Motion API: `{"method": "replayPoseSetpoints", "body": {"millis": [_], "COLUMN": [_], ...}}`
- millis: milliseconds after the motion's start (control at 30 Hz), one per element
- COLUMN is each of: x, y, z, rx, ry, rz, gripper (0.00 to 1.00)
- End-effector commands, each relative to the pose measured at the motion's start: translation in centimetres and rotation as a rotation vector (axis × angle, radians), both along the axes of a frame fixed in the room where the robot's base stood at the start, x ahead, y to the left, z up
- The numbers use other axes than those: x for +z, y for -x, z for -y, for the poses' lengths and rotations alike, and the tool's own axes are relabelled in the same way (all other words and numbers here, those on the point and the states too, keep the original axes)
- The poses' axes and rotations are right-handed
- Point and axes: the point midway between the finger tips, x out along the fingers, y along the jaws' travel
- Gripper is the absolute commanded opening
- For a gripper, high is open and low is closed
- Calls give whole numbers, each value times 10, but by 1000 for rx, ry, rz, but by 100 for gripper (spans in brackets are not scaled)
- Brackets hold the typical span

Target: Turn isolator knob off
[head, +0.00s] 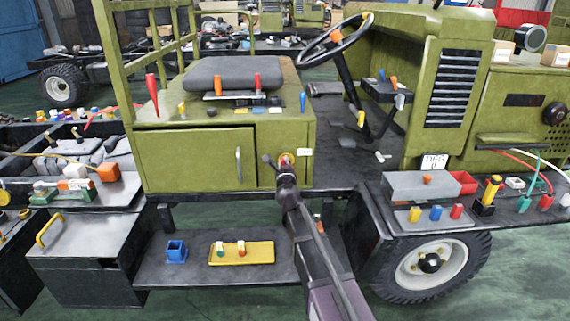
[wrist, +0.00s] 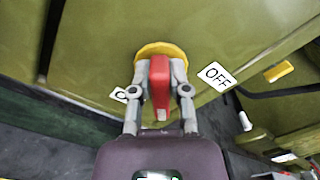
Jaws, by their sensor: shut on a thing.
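The isolator knob is a red handle (wrist: 160,85) on a round yellow base (wrist: 162,50), fixed to the green panel. In the wrist view the two fingers of my gripper (wrist: 160,82) lie on either side of the red handle, shut on it. The handle lines up with the gripper and points away from the OFF label (wrist: 217,76), which is to its right. A second label (wrist: 121,94) to the left is partly hidden by a finger. In the head view my gripper (head: 284,166) is at the panel's right end, largely covering the knob (head: 287,157).
A green cabinet door (head: 190,160) with a handle is left of the knob. A seat (head: 232,73) and loose tools are above. A yellow tray (head: 241,254) and a blue box (head: 176,251) sit on the step below. The steering wheel (head: 335,42) is up and to the right.

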Motion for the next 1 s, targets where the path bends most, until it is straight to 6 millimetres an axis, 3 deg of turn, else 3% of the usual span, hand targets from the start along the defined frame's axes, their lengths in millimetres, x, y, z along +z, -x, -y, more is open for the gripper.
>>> {"method": "replayPoseSetpoints", "body": {"millis": [600, 1000], "x": [-8, -11], "y": [-1, -2], "z": [-6, -7], "rx": [3, 3], "ry": [580, 814], "rz": [20, 28], "gripper": [0, 0]}}
